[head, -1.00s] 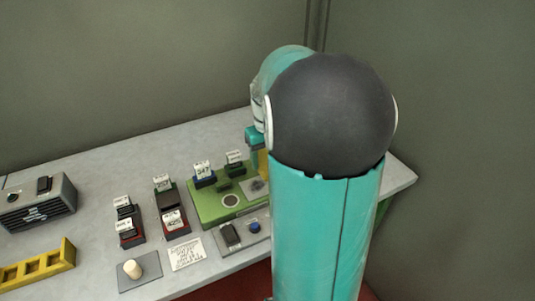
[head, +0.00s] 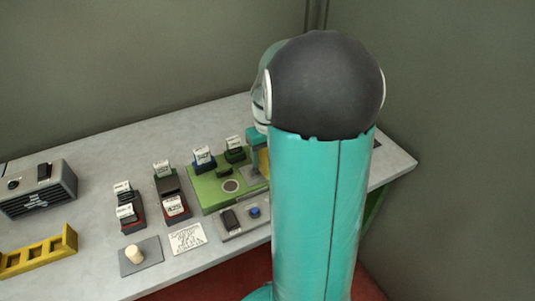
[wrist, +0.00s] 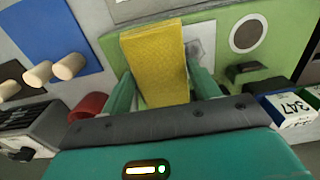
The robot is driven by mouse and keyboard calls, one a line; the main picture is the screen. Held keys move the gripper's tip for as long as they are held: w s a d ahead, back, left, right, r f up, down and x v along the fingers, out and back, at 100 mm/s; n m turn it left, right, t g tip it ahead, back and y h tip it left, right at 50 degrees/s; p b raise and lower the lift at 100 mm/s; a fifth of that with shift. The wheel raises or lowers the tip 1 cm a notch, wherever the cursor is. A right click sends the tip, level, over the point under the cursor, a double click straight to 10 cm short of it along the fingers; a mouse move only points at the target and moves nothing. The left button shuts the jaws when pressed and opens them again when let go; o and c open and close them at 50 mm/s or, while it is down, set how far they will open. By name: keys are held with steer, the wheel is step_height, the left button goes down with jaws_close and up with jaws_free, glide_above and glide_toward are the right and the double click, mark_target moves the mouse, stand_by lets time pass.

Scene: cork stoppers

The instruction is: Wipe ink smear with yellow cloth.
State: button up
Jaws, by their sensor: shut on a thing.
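My gripper (wrist: 163,88) is shut on the yellow cloth (wrist: 154,55), a thick pad between its two teal fingers. In the head view my arm hides most of the gripper, and only a sliver of the cloth (head: 264,160) shows. The cloth is over the right part of the green board (wrist: 222,28). A pale patch with a grey smear (wrist: 194,46) lies on the board just beside the cloth, partly hidden by it. I cannot tell whether the cloth touches the patch.
A grey plate with a blue button (head: 254,211) lies in front. A paper note (head: 187,238), a cork stopper (head: 134,253) and a yellow rack (head: 40,252) are left.

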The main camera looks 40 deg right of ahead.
mark_target(246, 176)
steer(key=shift+f, duration=1)
stand_by(0.3)
steer(key=shift+w+a+r, duration=0.1)
steer(key=shift+w+a, duration=0.15)
steer(key=shift+a, duration=0.6)
steer(key=shift+w+a, duration=0.25)
steer(key=shift+a, duration=0.55)
steer(key=shift+w+a, duration=0.25)
steer(key=shift+a, duration=0.6)
steer(key=shift+w+a, duration=0.25)
steer(key=shift+a, duration=0.6)
steer(key=shift+s+d+f, duration=0.1)
steer(key=shift+s+d, duration=0.2)
steer(key=shift+d, duration=0.6)
steer(key=shift+s+d+f, duration=0.1)
steer(key=shift+s+d, duration=0.15)
steer(key=shift+d, duration=0.6)
steer(key=shift+s+d+r, duration=0.1)
steer(key=shift+s+d, duration=0.15)
steer(key=shift+d, duration=0.6)
steer(key=shift+s+d, duration=0.25)
steer(key=shift+d, duration=0.55)
steer(key=shift+r, duration=3.1)
